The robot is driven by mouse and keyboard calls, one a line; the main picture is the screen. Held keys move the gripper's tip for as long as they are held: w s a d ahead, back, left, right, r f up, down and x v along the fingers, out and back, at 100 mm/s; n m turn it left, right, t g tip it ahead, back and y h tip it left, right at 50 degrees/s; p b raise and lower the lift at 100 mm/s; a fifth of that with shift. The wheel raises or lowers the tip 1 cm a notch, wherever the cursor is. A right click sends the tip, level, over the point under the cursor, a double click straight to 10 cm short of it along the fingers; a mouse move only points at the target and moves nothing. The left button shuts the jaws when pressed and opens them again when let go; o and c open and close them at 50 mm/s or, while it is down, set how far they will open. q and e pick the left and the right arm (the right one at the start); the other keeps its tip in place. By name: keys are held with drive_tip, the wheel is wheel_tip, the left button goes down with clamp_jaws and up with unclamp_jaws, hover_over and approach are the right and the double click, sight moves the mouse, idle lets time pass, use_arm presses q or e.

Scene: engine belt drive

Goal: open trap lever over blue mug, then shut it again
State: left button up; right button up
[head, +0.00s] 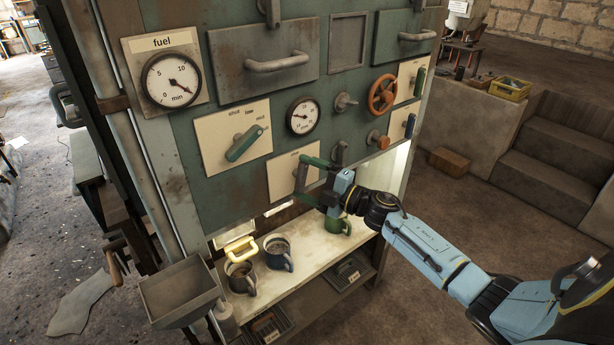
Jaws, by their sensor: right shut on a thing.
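The blue mug (278,254) stands upright on the pale shelf under the machine panel, between two other mugs. Above it and a little to the right is a cream plate (282,180) with a lever (301,178). My right gripper (318,178) reaches in from the right and is shut on this lever in front of the plate. The gripper and wrist hide part of the lever and plate, so the lever's exact angle is hard to tell. My left gripper is not in view.
An orange wheel (382,95), gauges and other levers cover the panel. A metal hopper (180,292) sits front left.

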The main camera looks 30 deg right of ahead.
drive_tip(key=shift+n+g+p, duration=0.5)
drive_tip(key=shift+n, duration=0.6)
drive_tip(key=o, duration=0.9)
drive_tip(key=shift+s, duration=0.1)
drive_tip(key=b+v, duration=0.1)
drive_tip(key=v, duration=1.2)
drive_tip(key=shift+r, duration=0.2)
drive_tip(key=shift+s+f+h, duration=0.1)
drive_tip(key=shift+s+h, duration=0.05)
drive_tip(key=shift+h, duration=0.15)
